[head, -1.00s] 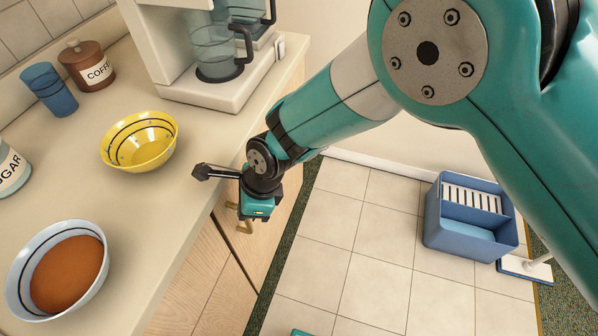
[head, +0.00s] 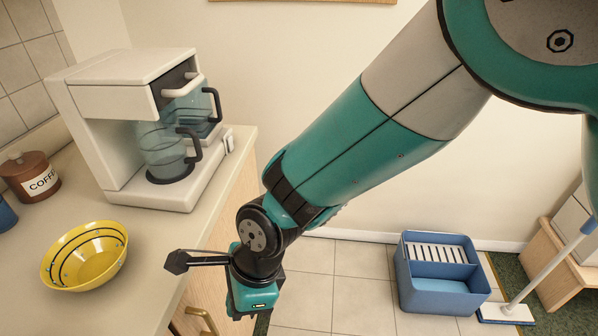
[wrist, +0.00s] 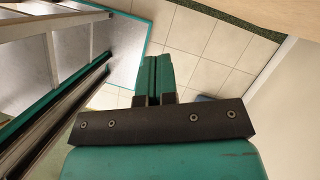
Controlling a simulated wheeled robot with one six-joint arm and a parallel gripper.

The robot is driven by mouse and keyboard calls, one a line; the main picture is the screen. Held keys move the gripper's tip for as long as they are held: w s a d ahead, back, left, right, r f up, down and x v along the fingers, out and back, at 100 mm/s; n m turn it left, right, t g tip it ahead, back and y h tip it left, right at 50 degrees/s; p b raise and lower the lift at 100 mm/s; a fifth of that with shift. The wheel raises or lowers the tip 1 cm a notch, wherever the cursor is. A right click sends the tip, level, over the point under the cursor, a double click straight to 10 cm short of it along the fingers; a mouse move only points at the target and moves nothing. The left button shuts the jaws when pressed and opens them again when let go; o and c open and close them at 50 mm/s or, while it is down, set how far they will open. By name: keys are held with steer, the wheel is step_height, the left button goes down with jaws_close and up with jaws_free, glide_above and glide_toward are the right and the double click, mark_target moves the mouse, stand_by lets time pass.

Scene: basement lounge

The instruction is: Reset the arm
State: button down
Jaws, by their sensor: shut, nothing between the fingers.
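My gripper (wrist: 152,75) shows in the wrist view with its two teal fingers pressed together and nothing between them. It points at the tiled floor. In the head view my arm reaches down from the upper right, and its wrist end hangs beside the counter's front edge, in front of the wooden cabinet (head: 205,290). The fingers themselves are hidden in the head view. The gripper touches no object that I can see.
The counter (head: 135,225) at the left holds a yellow bowl (head: 84,256), a coffee maker (head: 120,100) and a brown coffee canister (head: 30,178). A blue mop bucket (head: 440,280) and a mop (head: 550,275) stand on the floor at the right. Tiled floor between is clear.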

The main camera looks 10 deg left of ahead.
steer(key=w+d+r+n+t, duration=0.1)
steer(key=w+d+r+n, duration=0.3)
steer(key=d+r+n, duration=0.8)
steer(key=s+d+r+n, duration=0.3)
steer(key=d, duration=0.5)
steer(key=s+d+r+n+t, duration=0.1)
steer(key=s+d+r+n, duration=0.2)
steer(key=d, duration=0.5)
steer(key=shift+r+n, duration=0.8)
steer(key=shift+r, duration=0.1)
